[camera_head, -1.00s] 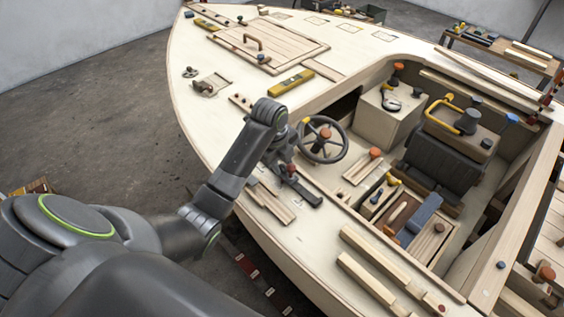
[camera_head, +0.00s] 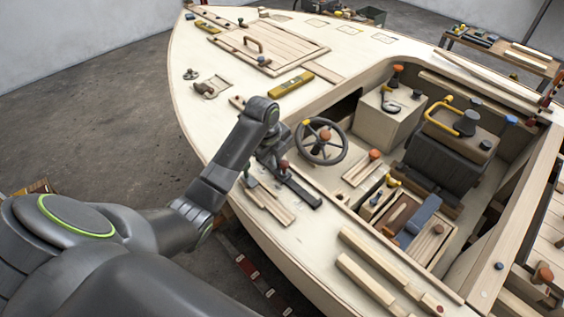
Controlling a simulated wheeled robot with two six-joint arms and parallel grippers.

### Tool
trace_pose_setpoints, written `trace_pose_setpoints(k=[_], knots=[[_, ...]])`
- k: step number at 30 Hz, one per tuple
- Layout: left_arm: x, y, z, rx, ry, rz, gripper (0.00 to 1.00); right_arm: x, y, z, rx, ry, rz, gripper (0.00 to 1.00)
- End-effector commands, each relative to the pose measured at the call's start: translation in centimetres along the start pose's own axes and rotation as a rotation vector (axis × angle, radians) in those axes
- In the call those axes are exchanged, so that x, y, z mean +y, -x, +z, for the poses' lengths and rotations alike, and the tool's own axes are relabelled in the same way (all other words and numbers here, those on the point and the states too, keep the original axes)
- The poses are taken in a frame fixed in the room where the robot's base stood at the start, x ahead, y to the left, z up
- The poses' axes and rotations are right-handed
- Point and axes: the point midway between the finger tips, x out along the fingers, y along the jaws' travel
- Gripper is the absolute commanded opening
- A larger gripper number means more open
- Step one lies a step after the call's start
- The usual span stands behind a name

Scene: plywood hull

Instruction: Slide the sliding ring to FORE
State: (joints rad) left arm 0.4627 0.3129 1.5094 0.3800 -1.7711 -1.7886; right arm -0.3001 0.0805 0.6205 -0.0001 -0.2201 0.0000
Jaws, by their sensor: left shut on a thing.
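The sliding ring (camera_head: 283,168) has a small dark red top and sits on a dark rail (camera_head: 303,194) on the near side deck, beside the cockpit. My left gripper (camera_head: 279,163) comes down from above and is shut on the ring, hiding part of it. The ring is toward the upper-left part of the rail. The rail's lower-right end is bare. No FORE marking can be read here. My right gripper is not in view.
A steering wheel (camera_head: 321,141) stands close to the right of my left gripper. Pale wooden strips (camera_head: 268,206) lie on the deck below it. A yellow level (camera_head: 291,84) lies farther forward. The open cockpit is to the right.

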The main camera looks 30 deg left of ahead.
Motion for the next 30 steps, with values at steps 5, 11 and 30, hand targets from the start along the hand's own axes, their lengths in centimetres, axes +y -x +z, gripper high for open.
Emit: trace_pose_setpoints(k=[5, 11, 30], knots=[[0.0, 0.2, 4.2, -0.008, 0.001, 0.0, 0.0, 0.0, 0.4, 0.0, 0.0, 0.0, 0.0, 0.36], [0.0, 0.2, 5.7, -0.006, 0.001, -0.003, 0.0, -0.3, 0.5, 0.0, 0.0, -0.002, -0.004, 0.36], [-0.1, 0.2, 5.7, -0.005, 0.001, -0.003, 0.32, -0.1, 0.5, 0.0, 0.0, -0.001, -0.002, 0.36]])
